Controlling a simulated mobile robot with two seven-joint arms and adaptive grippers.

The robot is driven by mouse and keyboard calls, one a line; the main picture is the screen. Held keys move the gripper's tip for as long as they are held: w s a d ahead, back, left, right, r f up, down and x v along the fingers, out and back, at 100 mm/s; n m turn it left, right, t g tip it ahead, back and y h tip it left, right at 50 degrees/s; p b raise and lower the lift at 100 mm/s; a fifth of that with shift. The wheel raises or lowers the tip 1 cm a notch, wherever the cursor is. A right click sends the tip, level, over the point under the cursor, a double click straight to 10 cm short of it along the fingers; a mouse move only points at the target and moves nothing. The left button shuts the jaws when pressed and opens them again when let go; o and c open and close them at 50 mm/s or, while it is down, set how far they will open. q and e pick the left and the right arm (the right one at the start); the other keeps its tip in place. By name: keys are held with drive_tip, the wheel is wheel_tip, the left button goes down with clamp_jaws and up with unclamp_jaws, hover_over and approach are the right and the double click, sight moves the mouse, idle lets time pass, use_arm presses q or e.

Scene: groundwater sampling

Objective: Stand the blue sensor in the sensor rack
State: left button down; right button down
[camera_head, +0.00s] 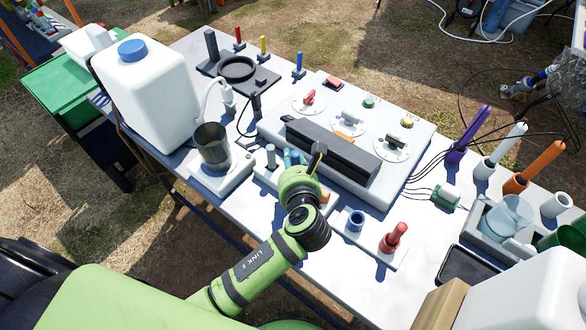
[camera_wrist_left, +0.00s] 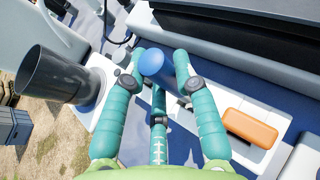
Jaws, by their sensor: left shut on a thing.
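My left gripper (camera_wrist_left: 156,75) has teal fingers closed around the blue sensor (camera_wrist_left: 153,63), a short blue cylinder whose round top faces the wrist camera. In the head view my green left arm hides most of the gripper; teal fingertips (camera_head: 291,157) show just past the wrist. A long white block (camera_head: 262,173), which looks like the sensor rack, lies under and beside the gripper. It bears a grey peg (camera_head: 270,156) at its left and an orange piece (camera_wrist_left: 250,128) at its right. The sensor's lower end is hidden, so I cannot tell whether it touches the block. My right gripper is not in view.
A dark metal cup (camera_head: 212,143) stands left of the gripper, and a large white jug (camera_head: 145,95) behind it. A control panel with a dark grey bar (camera_head: 335,150) lies beyond. A plate with a red knob (camera_head: 395,236) is to the right. Bare tabletop (camera_head: 345,270) lies in front.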

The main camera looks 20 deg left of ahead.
use_arm(q)
wheel_tip(320, 180, down, 3)
drive_tip(key=shift+r, duration=0.2)
drive_tip(key=shift+f, duration=0.15)
drive_tip(key=c, duration=1)
unclamp_jaws()
drive_tip(key=shift+f, duration=0.1)
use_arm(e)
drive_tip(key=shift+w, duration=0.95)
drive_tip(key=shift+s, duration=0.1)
use_arm(q)
drive_tip(key=shift+s+d+r, duration=0.1)
drive_tip(key=shift+s+r, duration=0.05)
drive_tip(key=shift+r, duration=0.05)
drive_tip(key=b+v, duration=0.1)
drive_tip(key=v, duration=1)
drive_tip(key=shift+s+d+r, duration=0.15)
drive_tip(key=shift+r, duration=0.1)
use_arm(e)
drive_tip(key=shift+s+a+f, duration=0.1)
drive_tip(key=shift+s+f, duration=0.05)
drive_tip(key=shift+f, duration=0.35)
